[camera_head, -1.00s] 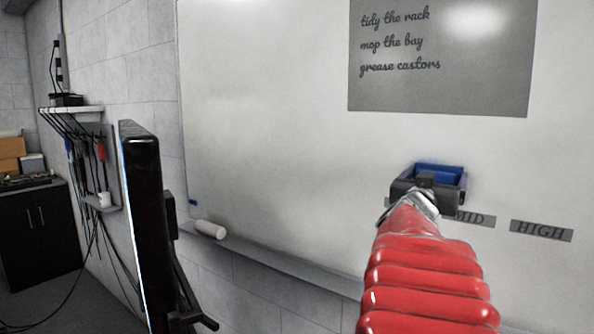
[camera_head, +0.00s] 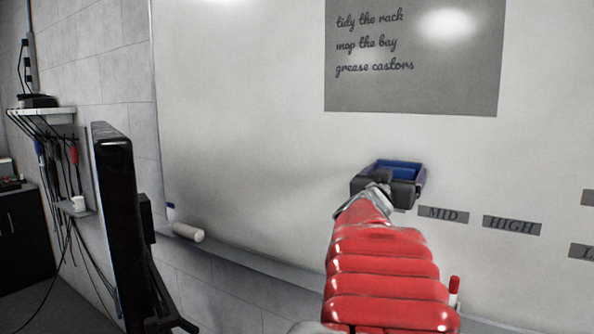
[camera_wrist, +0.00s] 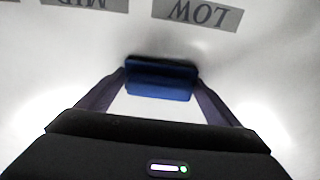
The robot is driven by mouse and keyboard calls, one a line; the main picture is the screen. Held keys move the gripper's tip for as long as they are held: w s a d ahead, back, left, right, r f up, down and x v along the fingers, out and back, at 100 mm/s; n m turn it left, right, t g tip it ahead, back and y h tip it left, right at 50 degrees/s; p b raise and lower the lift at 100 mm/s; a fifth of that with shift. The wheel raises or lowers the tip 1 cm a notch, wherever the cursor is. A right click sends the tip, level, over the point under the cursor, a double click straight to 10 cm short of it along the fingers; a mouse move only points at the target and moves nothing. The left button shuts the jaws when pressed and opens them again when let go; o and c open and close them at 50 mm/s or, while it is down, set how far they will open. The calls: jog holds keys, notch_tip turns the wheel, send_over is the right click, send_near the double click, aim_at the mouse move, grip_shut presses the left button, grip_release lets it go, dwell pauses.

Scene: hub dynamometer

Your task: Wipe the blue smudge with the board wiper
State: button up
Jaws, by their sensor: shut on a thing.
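My gripper (camera_head: 390,178) is shut on the board wiper (camera_head: 400,168), a blue block with a dark edge. The wiper also shows between my fingers in the wrist view (camera_wrist: 160,90). It is in front of the whiteboard (camera_head: 240,130); I cannot tell whether it touches the surface. I see no blue smudge in either view; my arm and the wiper hide part of the board.
A grey panel (camera_head: 415,90) with handwriting is on the board above the wiper. Label strips MID (camera_head: 443,215) and HIGH (camera_head: 511,225) lie to its right. A white cylinder (camera_head: 188,232) lies on the tray (camera_head: 270,263). A black upright panel (camera_head: 118,230) stands at left.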

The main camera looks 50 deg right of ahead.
jog(key=shift+w+f, duration=0.15)
jog(key=shift+w, duration=0.4)
jog(key=shift+w, duration=0.15)
jog(key=shift+w+a, duration=0.15)
jog(key=shift+w, duration=0.65)
jog(key=shift+w+a, duration=0.15)
jog(key=shift+w, duration=0.65)
jog(key=shift+r, duration=0.35)
jog(key=shift+s, duration=0.1)
jog(key=shift+s+d, duration=0.2)
jog(key=shift+s, duration=1.5)
